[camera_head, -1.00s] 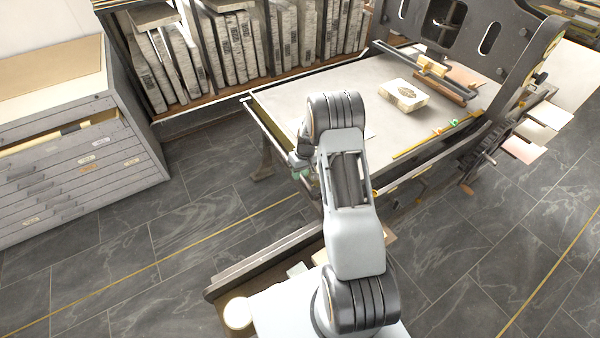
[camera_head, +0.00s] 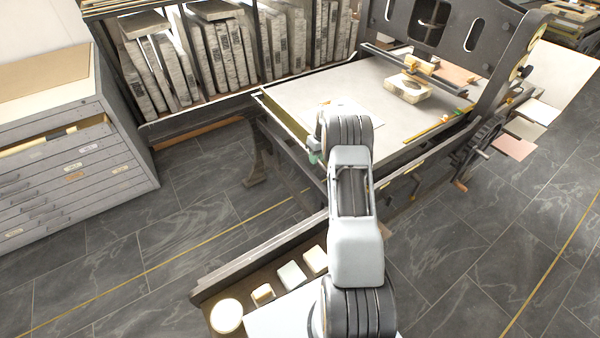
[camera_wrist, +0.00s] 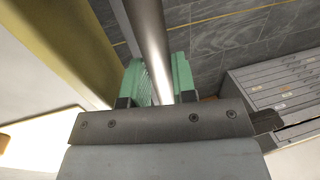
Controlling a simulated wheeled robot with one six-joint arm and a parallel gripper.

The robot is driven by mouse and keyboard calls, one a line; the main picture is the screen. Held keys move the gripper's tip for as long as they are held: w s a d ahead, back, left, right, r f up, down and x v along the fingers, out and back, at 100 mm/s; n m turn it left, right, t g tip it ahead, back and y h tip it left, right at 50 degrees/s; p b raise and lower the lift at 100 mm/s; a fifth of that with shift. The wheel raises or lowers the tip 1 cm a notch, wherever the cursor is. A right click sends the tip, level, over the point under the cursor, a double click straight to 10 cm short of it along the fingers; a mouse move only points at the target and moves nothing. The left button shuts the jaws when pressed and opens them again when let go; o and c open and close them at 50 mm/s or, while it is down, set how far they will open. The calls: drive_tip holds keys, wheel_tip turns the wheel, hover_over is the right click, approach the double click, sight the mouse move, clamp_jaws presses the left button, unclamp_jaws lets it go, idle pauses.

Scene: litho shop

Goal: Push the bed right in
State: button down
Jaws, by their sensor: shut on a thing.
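The press bed (camera_head: 375,88) is a flat grey slab in the press frame, with a stone block (camera_head: 407,88) on it, partly under the crossbar of the press. A pale metal bar (camera_head: 281,124) runs along the bed's near left end. My gripper (camera_head: 314,157) is at that bar, mostly hidden behind my arm in the head view. In the wrist view its green fingers (camera_wrist: 157,80) are shut around the round metal bar (camera_wrist: 149,30).
The dark press frame (camera_head: 500,75) stands at the right with a crank wheel (camera_head: 481,137) on its side. A stone rack (camera_head: 190,100) stands behind and a grey drawer cabinet (camera_head: 70,180) at left. Tiled floor (camera_head: 200,225) between is clear.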

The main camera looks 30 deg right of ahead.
drive_tip(key=d, duration=0.3)
drive_tip(key=w+d+b, duration=0.1)
drive_tip(key=d, duration=0.3)
drive_tip(key=d+b, duration=0.1)
drive_tip(key=d, duration=0.3)
drive_tip(key=shift+w+d, duration=0.1)
drive_tip(key=shift+w, duration=0.05)
drive_tip(key=c, duration=1.1)
unclamp_jaws()
drive_tip(key=shift+o, duration=0.9)
